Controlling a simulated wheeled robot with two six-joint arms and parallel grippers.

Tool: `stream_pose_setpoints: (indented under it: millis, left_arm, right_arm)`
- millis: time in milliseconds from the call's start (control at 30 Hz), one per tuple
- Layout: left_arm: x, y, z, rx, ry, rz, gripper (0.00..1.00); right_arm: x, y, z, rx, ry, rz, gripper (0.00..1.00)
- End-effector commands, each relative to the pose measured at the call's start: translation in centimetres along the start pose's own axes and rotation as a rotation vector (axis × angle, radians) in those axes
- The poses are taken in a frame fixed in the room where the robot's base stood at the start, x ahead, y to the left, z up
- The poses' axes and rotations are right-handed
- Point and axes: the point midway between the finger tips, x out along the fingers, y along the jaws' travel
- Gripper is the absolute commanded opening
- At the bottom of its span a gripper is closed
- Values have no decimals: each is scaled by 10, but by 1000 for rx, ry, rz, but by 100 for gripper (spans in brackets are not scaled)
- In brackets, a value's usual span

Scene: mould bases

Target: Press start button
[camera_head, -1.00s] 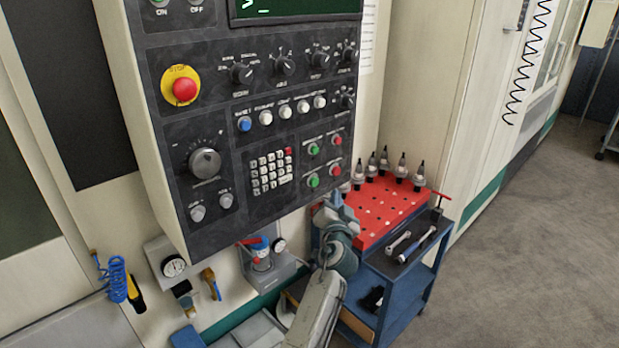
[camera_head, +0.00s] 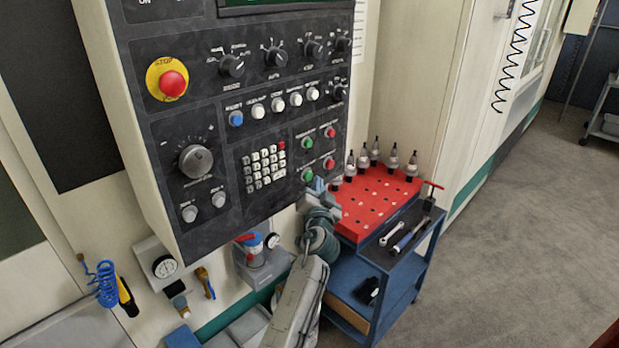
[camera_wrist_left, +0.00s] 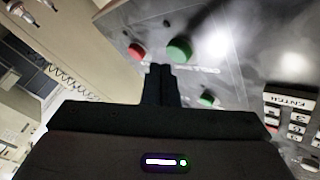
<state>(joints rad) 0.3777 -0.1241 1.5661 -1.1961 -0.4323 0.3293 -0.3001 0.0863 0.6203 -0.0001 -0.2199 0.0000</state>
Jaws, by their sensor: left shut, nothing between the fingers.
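The control panel (camera_head: 230,150) fills the middle of the head view. At its lower right are an upper green button (camera_head: 308,143), a lower green button (camera_head: 307,174) and two red buttons, the lower one (camera_head: 329,163) beside the lower green one. Their labels are too small to read. My left gripper (camera_head: 317,186) is shut and empty, just below the lower green button. In the left wrist view, its fingertips (camera_wrist_left: 160,69) point at the panel close to a large green button (camera_wrist_left: 179,50); contact cannot be told. My right gripper is not in view.
A red stop button (camera_head: 173,83), knobs and a keypad (camera_head: 264,168) share the panel. A blue cart (camera_head: 420,262) with a red tool tray (camera_head: 372,200) and upright tool holders stands right of my left arm. Open floor lies at the right.

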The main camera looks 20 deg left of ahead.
Motion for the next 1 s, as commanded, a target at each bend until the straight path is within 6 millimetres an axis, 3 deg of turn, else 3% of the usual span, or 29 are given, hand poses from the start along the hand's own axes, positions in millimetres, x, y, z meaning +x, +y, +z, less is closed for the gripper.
stream_pose_setpoints:
  millis: [300,1000]
  left_arm:
    - [0,0,0,0,0,0,0]
    - [0,0,0,0,0,0,0]
  right_arm:
    - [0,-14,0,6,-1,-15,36]
    - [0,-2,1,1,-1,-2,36]
